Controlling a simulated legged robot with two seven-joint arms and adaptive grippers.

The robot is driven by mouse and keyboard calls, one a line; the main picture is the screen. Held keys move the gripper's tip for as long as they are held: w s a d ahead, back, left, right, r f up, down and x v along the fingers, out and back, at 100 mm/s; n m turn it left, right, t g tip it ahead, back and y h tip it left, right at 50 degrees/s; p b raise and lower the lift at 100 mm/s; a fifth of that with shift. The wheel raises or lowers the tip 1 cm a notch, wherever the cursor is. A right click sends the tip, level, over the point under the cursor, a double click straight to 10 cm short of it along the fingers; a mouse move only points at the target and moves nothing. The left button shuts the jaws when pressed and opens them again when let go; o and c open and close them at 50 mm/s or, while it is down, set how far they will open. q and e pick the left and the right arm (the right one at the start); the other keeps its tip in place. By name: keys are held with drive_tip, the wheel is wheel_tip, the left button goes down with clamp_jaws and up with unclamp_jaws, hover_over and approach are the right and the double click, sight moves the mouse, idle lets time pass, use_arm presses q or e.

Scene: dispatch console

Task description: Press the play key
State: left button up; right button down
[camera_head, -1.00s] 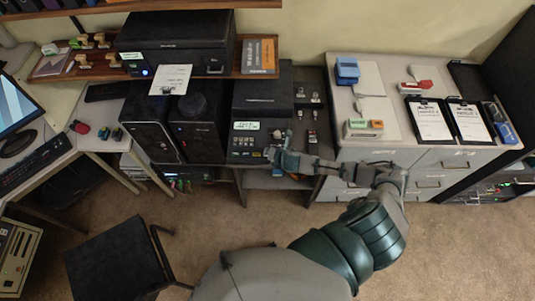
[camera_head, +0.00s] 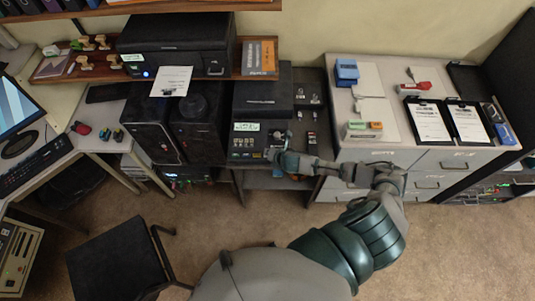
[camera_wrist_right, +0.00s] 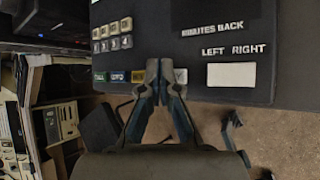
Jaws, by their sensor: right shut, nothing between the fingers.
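A black console (camera_head: 248,140) with a small lit display (camera_head: 246,127) stands at the middle of the bench. In the right wrist view its panel (camera_wrist_right: 160,45) has a grey number keypad (camera_wrist_right: 112,36) and a row of small keys along the lower edge. A green key (camera_wrist_right: 100,76), a blue key (camera_wrist_right: 118,76), a yellow key (camera_wrist_right: 138,76) and a pale key (camera_wrist_right: 181,76) show there. I cannot read which one is play. My right gripper (camera_wrist_right: 162,68) is shut and empty, its tips over the row between the yellow and pale keys, partly hiding it. Contact cannot be told. My left gripper is out of view.
A blank white plate (camera_wrist_right: 231,75) lies on the panel under "LEFT RIGHT". Dark tower boxes (camera_head: 197,125) stand left of the console. A grey cabinet (camera_head: 400,160) with clipboards stands at the right. A black chair (camera_head: 118,255) is on the open carpet.

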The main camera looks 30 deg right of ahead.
drive_tip(key=shift+r, duration=0.35)
drive_tip(key=shift+p, duration=0.3)
wheel_tip(320, 180, up, 3)
drive_tip(key=p, duration=0.3)
drive_tip(key=shift+r, duration=1)
